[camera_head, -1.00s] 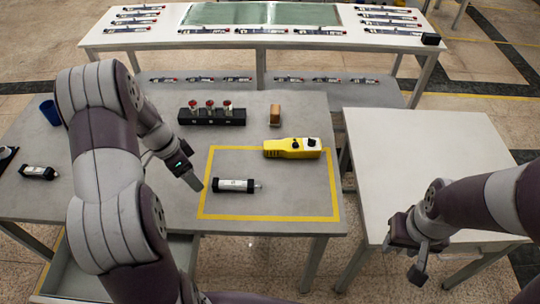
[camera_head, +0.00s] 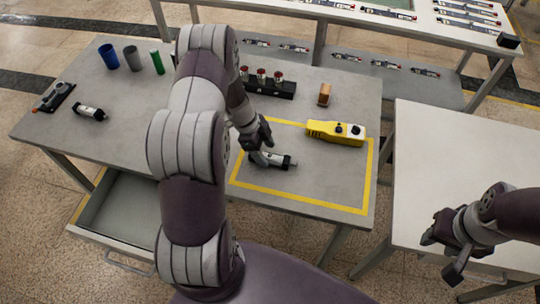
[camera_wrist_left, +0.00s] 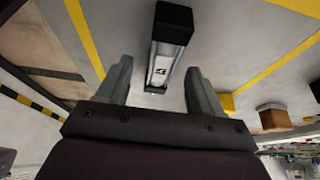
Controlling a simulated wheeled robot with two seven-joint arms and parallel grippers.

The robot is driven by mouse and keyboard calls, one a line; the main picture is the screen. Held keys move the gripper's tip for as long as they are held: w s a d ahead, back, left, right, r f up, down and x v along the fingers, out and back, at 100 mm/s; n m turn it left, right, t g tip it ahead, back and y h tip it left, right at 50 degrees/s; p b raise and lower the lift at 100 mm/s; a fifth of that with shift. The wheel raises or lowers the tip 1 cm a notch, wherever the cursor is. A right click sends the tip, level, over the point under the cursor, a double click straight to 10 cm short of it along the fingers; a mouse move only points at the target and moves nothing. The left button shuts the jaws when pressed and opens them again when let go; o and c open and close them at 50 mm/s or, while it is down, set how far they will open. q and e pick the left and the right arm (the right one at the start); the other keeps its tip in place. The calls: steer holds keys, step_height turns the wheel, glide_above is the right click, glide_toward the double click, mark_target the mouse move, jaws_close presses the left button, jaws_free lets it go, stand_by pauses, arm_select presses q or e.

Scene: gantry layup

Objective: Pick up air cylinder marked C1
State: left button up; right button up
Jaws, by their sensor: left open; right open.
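A silver air cylinder with black end caps (camera_head: 274,160) lies inside the yellow-taped rectangle on the grey table. My left gripper (camera_head: 258,152) is open right at it and covers its left part. In the left wrist view the cylinder (camera_wrist_left: 168,45) lies between and beyond the two open fingers (camera_wrist_left: 160,75), with a gap on each side. It carries a small dark mark that I cannot read. A second, similar cylinder (camera_head: 90,112) lies at the table's left. My right gripper (camera_head: 450,256) is open and empty by the white table.
A brown block (camera_head: 324,95) and a black rack with red-topped items (camera_head: 268,88) stand behind. Cups, including a blue one (camera_head: 108,57), stand at the far left. The white table (camera_head: 465,150) is clear on top.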

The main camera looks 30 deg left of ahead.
arm_select(q)
steer(key=x, duration=0.3)
steer(key=shift+w+r, duration=0.1)
steer(key=shift+r, duration=0.1)
jaws_close()
